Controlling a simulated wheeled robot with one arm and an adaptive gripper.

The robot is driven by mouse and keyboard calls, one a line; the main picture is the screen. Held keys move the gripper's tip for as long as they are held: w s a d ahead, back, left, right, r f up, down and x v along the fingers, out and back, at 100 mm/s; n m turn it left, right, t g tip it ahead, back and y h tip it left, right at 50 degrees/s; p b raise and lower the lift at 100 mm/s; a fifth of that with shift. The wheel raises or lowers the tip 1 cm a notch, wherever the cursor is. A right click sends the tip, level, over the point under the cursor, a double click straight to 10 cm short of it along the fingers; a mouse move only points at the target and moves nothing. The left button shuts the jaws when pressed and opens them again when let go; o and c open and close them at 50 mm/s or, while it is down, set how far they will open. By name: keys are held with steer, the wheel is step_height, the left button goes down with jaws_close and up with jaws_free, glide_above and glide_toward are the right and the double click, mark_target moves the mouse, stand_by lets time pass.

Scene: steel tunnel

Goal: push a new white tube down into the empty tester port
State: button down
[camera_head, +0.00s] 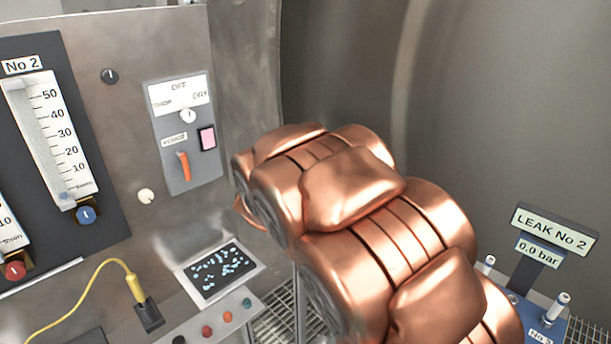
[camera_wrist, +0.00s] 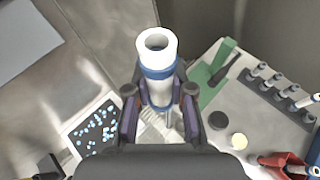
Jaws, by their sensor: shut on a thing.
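My gripper (camera_wrist: 160,95) is shut on a white tube (camera_wrist: 157,48) with blue bands, in the wrist view. The tube's open round end points toward the camera, and its lower part is between the fingers. In the head view my copper arm hides the gripper and the held tube. The blue tester (camera_head: 535,322) stands at the lower right under the sign LEAK No 2 (camera_head: 553,233), with a display reading 0.0 bar. A white-topped tube (camera_head: 556,308) stands upright on it. Its empty port cannot be made out.
In the wrist view a grey rack (camera_wrist: 275,96) with several sockets, a green block (camera_wrist: 207,88), a black disc (camera_wrist: 218,120) and a red object (camera_wrist: 283,163) lie to the right. A steel panel (camera_head: 180,50) with dials, a screen (camera_head: 219,270) and a yellow cable (camera_head: 85,290) stands left.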

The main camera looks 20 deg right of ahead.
steer(key=a+r+n+y, duration=0.1)
steer(key=a, duration=0.5)
steer(key=s+d+f+m+g+h+b, duration=0.2)
steer(key=s+d+f+m+h, duration=0.1)
steer(key=d, duration=0.9)
steer(key=s+d+f+m+g+h+b, duration=0.2)
steer(key=s+d+f+m, duration=0.1)
steer(key=d, duration=0.9)
steer(key=s+d+f+m+g+h+b, duration=0.2)
steer(key=s+d+f+m+h, duration=0.15)
steer(key=d, duration=0.75)
steer(key=s+d+f+m+g+b, duration=0.1)
steer(key=s+d+f+m+g, duration=0.2)
steer(key=s+d, duration=0.6)
steer(key=s+d+f+m+g+b, duration=0.2)
steer(key=s+d+f+m+g, duration=0.1)
steer(key=s+d, duration=0.5)
steer(key=s+d+f+m+g+b, duration=0.1)
steer(key=s+d+f+m+g, duration=0.2)
steer(key=s+d, duration=0.6)
steer(key=shift+s+d+f+m+g+y, duration=0.1)
steer(key=shift+s+f+g, duration=0.1)
steer(key=shift+s+g, duration=0.45)
steer(key=shift+s+d+f+m+g+y, duration=0.1)
steer(key=shift+s+f+g+y, duration=0.1)
steer(key=shift+s, duration=0.8)
steer(key=shift+s+d+f+m+g+y, duration=0.1)
steer(key=shift+s+f+g, duration=0.1)
steer(key=shift+s+g, duration=0.45)
steer(key=shift+s, duration=0.2)
